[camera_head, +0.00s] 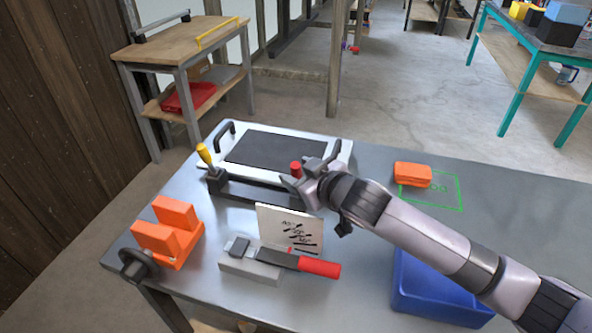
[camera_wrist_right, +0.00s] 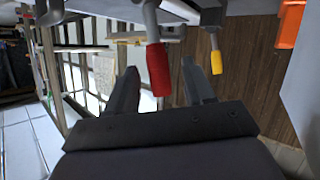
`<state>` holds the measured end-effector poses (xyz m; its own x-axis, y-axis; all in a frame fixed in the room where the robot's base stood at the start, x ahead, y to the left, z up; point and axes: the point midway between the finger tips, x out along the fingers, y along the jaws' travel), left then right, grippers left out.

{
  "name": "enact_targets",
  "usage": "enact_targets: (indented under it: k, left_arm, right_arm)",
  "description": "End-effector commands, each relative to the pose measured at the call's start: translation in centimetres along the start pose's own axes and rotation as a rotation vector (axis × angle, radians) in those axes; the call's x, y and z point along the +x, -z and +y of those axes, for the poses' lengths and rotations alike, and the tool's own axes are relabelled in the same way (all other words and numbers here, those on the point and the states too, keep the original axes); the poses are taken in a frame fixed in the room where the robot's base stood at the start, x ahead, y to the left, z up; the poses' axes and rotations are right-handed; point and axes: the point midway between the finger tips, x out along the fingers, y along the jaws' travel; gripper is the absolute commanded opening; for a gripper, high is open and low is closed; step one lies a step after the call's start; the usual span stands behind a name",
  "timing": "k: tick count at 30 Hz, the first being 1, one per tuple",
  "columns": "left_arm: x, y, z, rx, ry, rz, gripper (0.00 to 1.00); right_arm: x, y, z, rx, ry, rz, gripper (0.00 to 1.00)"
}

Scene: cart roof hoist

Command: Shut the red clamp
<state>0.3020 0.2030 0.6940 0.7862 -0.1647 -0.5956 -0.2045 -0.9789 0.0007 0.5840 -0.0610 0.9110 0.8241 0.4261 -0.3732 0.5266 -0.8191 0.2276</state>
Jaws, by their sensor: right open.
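The red clamp's upright red handle (camera_head: 296,168) stands at the right end of the dark bar in front of the white-framed dark panel. A yellow-handled clamp (camera_head: 204,154) stands upright at the bar's left end. My left gripper is not in view.
On the table are an orange block holder (camera_head: 168,237), a grey block with a red-gripped tool (camera_head: 320,267), a white angle card (camera_head: 290,228), an orange block (camera_head: 412,174) beside a green outline, and a blue bin (camera_head: 430,300).

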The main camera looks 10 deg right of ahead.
Motion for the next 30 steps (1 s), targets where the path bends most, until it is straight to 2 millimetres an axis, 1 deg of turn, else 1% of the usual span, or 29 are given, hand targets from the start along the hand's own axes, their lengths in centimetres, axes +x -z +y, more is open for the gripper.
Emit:
enact_targets:
  k: [3,6,17,18,20,21,22,30]
  left_arm:
    - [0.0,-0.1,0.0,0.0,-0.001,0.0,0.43]
    - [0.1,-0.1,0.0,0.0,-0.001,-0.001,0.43]
    - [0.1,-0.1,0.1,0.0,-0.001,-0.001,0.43]
    - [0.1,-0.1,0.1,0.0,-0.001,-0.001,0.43]
    - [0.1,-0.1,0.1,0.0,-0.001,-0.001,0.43]
    - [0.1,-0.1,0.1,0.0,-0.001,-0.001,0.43]
    - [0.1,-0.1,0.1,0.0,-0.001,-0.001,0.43]
    - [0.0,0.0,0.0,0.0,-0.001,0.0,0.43]
  right_arm:
    - [1.0,0.0,0.0,0.0,0.0,0.0,0.53]
    - [1.4,0.0,0.0,0.0,-0.001,-0.001,0.53]
    - [1.7,0.0,0.0,-0.001,0.0,0.0,0.53]
    - [1.7,0.0,0.0,-0.001,0.0,0.0,0.4]
    - [1.7,0.0,0.0,-0.001,0.0,0.0,0.2]
    - [1.7,0.0,0.0,-0.001,0.0,0.0,0.07]
    - [1.7,0.0,0.0,-0.001,0.0,0.0,0.0]
    - [1.9,0.1,0.2,0.006,0.003,-0.005,0.0]
